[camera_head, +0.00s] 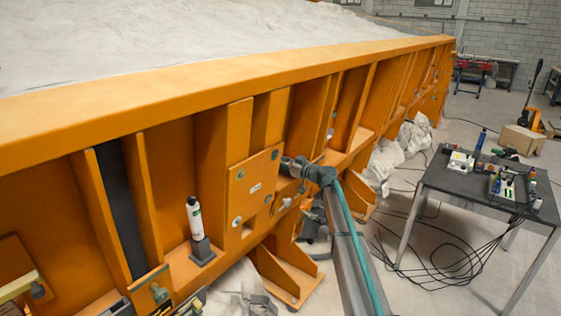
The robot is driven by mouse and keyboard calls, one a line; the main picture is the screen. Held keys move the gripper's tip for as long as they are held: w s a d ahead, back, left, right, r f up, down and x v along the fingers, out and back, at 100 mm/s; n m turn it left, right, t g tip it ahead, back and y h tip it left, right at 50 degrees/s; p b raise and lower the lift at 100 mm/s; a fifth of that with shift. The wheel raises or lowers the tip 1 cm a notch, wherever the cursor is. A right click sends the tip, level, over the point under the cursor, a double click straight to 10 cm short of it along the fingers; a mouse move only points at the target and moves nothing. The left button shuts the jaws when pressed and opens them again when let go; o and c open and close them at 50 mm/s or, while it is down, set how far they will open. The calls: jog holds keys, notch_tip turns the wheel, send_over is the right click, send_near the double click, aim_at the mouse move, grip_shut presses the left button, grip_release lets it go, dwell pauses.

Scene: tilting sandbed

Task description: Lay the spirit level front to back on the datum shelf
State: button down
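I cannot make out my gripper in this view. A pale yellow bar (18,287) shows at the lower left edge, cut off by the picture. It may be the spirit level, but I cannot tell. No other spirit level is clear. No datum shelf can be told for sure; the orange sandbed frame (235,80) has a lower ledge with upright ribs. A white bottle (195,218) stands upright on that ledge, on or against a small dark grey block (202,250).
Pale sand (180,35) fills the bed. A grey cylinder (352,262) with a teal hose slants down from the frame. A dark table (490,190) at right carries small tools and devices; black cables (440,265) hang to the floor. A cardboard box (521,140) stands behind.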

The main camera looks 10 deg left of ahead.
jog(key=shift+f, duration=0.3)
jog(key=shift+f+b, duration=0.15)
jog(key=shift+b, duration=0.15)
jog(key=c, duration=0.9)
grip_release()
jog(key=shift+r+p, duration=0.2)
jog(key=shift+p, duration=0.15)
